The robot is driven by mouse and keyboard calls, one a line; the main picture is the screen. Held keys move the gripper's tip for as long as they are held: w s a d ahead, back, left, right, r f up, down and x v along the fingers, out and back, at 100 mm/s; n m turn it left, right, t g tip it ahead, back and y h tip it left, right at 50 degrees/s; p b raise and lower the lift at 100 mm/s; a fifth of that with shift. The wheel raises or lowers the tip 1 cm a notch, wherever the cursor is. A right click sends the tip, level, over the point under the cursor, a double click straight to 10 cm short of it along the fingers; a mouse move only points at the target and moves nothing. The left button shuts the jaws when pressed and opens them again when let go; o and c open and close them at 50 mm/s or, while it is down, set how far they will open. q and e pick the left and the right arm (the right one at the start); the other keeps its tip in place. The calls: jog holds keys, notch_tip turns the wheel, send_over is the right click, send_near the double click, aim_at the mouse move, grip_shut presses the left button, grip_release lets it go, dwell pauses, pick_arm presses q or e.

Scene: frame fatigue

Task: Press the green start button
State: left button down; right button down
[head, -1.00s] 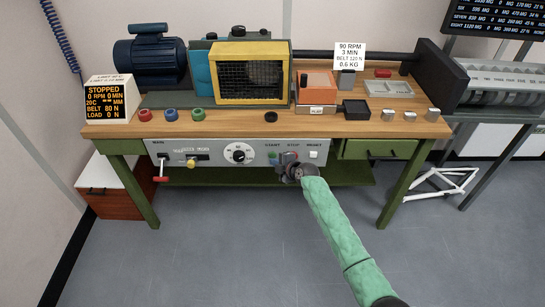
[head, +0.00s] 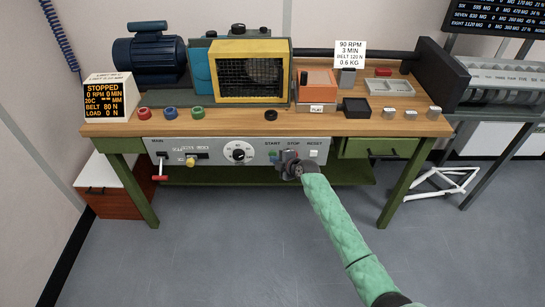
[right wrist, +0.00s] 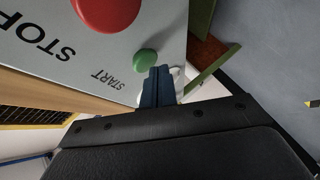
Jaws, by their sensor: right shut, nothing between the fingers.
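The green start button (right wrist: 146,60) shows in the right wrist view beside the printed word START, on a grey panel. In the head view the panel (head: 205,152) runs along the bench front. My right gripper (right wrist: 158,73) is shut and empty, its fingertips very close to the green button; I cannot tell whether they touch it. In the head view my right gripper (head: 283,160) is in front of the panel, below the START and STOP labels, and partly hides the buttons. The red stop button (right wrist: 106,10) lies beyond the green one in the wrist view. My left gripper is not in view.
The panel also has a dial (head: 238,152), a red-handled main switch (head: 160,168) and a white reset button (head: 313,154). The display (head: 106,98) on the bench reads STOPPED. A yellow-framed cage (head: 249,72) stands on the bench. The floor in front is clear.

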dwell(0.3)
jog(key=shift+w+b, duration=0.45)
jog(key=shift+b, duration=0.1)
dwell(0.7)
jog(key=shift+s+r, duration=0.1)
jog(key=shift+s, duration=0.1)
dwell(0.3)
jog(key=shift+s, duration=0.6)
jog(key=shift+s, duration=0.1)
jog(key=s+p, duration=0.2)
jog(key=s, duration=0.3)
dwell(0.3)
jog(key=shift+w, duration=0.1)
dwell(0.6)
